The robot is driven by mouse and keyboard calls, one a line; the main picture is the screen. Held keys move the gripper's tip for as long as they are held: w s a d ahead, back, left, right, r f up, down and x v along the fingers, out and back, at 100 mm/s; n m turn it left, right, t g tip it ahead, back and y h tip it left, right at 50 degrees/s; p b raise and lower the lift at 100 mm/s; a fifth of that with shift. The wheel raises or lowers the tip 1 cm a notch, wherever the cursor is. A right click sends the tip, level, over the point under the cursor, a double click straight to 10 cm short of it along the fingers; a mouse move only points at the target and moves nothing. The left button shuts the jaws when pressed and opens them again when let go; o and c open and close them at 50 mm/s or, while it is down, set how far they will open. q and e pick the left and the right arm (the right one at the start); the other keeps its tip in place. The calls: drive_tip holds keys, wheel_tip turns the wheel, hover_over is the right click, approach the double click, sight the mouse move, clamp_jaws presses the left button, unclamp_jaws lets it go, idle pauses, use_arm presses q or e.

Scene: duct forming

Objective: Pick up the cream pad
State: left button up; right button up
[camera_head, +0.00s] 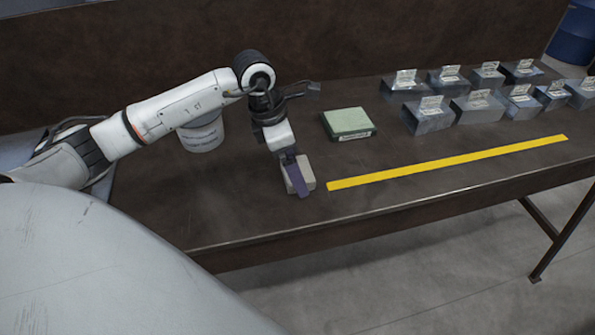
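A small cream-grey block (306,169), which looks like the cream pad, is at the near part of the brown table, left of the yellow strip. My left gripper (297,180) points down at it from above. One dark purple finger lies across the near face of the block and hides part of it. The other finger is hidden, so I cannot tell whether the gripper is closed on the block. The block seems to rest on or very near the table. My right gripper is not in view.
A green pad (348,122) with a label lies behind and right of the block. A yellow strip (450,161) runs along the table (240,220). Several labelled grey metal pieces (478,107) fill the right side. A white tub (202,137) stands behind my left arm.

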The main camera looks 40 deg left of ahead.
use_arm(q)
drive_tip(key=shift+w+d+f, duration=0.15)
drive_tip(key=shift+f, duration=0.55)
drive_tip(key=c, duration=1.2)
drive_tip(key=shift+o, duration=0.2)
wheel_tip(320, 180, up, 10)
drive_tip(key=o, duration=0.5)
drive_tip(key=c, duration=0.4)
drive_tip(key=shift+o, duration=0.2)
